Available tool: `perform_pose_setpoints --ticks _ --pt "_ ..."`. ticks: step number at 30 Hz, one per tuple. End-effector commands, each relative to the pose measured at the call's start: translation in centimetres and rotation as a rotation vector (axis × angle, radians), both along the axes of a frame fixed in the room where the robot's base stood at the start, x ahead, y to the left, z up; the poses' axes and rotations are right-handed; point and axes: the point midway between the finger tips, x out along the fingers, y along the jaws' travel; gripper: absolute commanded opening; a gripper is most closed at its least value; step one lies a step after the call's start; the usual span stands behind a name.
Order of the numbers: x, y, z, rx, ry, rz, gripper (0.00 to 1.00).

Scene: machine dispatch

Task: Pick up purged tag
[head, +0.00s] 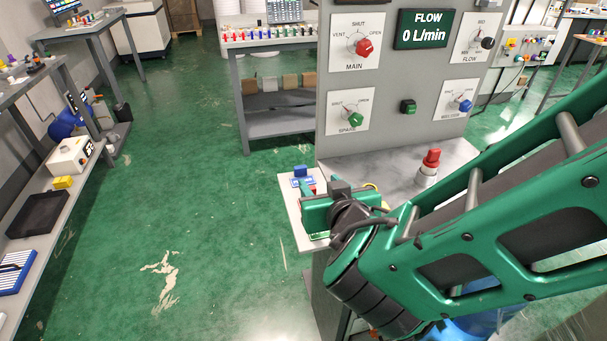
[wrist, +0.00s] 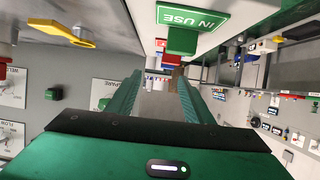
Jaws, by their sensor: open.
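No lettering that reads "purged" shows, so I cannot tell which tag that is. A green tag marked IN USE (wrist: 205,22) stands on a white shelf at the top of the wrist view, close beside my gripper. A blue tag-like piece (head: 302,182) sits on the small white side shelf in the head view, just beyond my gripper (head: 318,212). In the wrist view my gripper (wrist: 158,80) has its two teal fingers apart with nothing held between them. My gripper hides part of the side shelf.
The grey valve panel (head: 391,90) rises behind the side shelf (head: 292,205). A yellow looped piece (wrist: 60,33) shows at the wrist view's upper left. Green floor (head: 200,170) is open to the left.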

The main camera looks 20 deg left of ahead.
Motion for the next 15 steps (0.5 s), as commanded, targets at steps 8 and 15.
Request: perform_pose_setpoints --ticks 8,15 --pt "1.5 2.5 -1.1 0.011 -0.007 0.026 0.47" --pt "3.5 3.7 -1.9 0.010 -0.008 0.026 0.47"
